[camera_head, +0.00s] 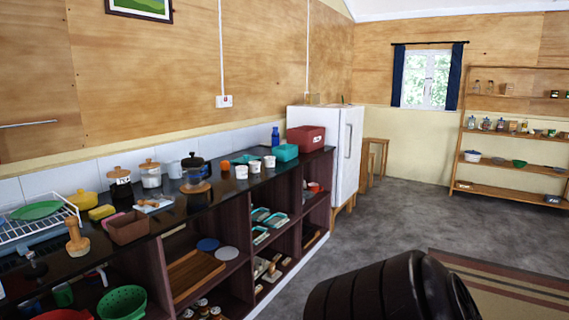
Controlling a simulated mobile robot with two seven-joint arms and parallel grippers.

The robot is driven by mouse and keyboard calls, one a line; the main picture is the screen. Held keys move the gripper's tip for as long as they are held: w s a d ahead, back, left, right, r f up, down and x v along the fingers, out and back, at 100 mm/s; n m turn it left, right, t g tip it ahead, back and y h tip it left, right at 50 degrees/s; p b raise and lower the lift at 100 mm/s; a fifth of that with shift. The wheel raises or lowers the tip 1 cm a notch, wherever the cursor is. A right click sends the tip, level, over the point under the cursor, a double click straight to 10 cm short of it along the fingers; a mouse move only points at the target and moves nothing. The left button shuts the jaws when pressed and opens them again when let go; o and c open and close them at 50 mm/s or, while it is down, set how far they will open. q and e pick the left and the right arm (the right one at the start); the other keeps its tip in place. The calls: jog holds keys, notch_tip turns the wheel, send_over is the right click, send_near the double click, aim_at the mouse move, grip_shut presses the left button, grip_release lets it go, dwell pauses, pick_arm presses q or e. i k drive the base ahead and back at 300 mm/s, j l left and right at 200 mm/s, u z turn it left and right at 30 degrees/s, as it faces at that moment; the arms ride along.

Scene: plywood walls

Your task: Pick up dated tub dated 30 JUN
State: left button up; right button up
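Several small white tubs stand on the dark counter: one (241,172), a second (254,167) and a third (269,161), close together near its far half. Any dates on them are too small to read, so I cannot tell which tub bears 30 JUN. Teal tubs or trays (263,215) also lie on the shelves under the counter, with no legible date. Neither gripper's fingers show in the head view.
The counter (215,187) runs along the left wall, crowded with jars, a dish rack (40,228), a teal container (286,152) and a red box (306,138). A white fridge (348,150) stands beyond. Grey floor (400,215) is clear toward the shelf unit (505,190).

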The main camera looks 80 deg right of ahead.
aim_at(255, 166)
jog(key=l+z, duration=0.3)
jog(key=z, duration=0.15)
jog(key=i+l+z, duration=0.1)
jog(key=l+z, duration=0.2)
jog(key=z, duration=0.15)
jog(key=i+l+z, duration=0.25)
jog(key=l, duration=0.15)
jog(key=i+l+z, duration=0.4)
jog(key=i+l, duration=0.45)
jog(key=l, duration=0.25)
jog(key=i+l+z, duration=0.15)
jog(key=i+l, duration=0.55)
